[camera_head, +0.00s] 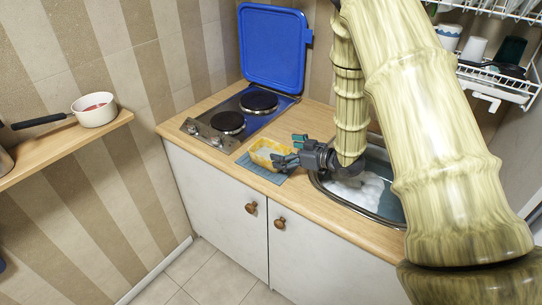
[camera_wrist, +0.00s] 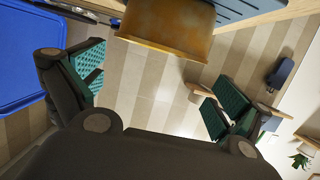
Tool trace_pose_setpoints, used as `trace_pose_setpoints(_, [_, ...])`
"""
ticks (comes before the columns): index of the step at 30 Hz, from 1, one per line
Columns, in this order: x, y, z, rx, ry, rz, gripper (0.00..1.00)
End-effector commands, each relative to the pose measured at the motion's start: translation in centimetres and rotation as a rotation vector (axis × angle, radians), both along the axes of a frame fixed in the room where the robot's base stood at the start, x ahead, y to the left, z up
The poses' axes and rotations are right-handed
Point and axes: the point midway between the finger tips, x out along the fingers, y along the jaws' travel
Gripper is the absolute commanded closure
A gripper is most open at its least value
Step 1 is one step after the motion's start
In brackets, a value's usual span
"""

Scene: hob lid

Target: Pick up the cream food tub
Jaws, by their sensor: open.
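The food tub (camera_head: 266,152) looks yellow to amber rather than plain cream. It sits on a blue slatted mat (camera_head: 246,163) on the counter, in front of the hob. In the wrist view the tub (camera_wrist: 168,24) shows at the top centre, cut off by the frame edge. My gripper (camera_head: 290,151) is at the tub's right side in the head view, low over the counter, its fingers spread. In the wrist view my gripper (camera_wrist: 155,85) has its two green-padded fingers wide apart, with nothing held between them. Contact with the tub cannot be told.
A two-plate hob (camera_head: 228,122) with its blue lid (camera_head: 273,48) raised stands behind the tub. A sink (camera_head: 372,206) lies to the right, below my arm. A shelf (camera_head: 70,146) at left holds a white saucepan (camera_head: 94,110). A dish rack (camera_head: 492,84) hangs at upper right.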

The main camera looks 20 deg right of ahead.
Motion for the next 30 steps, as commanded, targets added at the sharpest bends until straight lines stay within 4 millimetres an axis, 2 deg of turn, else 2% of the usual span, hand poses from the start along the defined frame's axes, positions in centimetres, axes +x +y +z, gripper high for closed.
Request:
trace_pose_setpoints(9, [2.4, 2.4, -1.3, -0.001, 0.001, 0.003, 0.00])
trace_pose_setpoints(20, [3.6, 2.8, -2.1, 0.000, 0.006, 0.000, 0.00])
trace_pose_setpoints(21, [3.6, 2.8, -2.2, 0.000, 0.006, 0.000, 0.02])
trace_pose_setpoints(28, [3.6, 2.8, -2.1, 0.000, 0.007, 0.001, 0.44])
trace_pose_setpoints(30, [3.6, 2.8, -2.1, 0.000, 0.006, 0.001, 0.46])
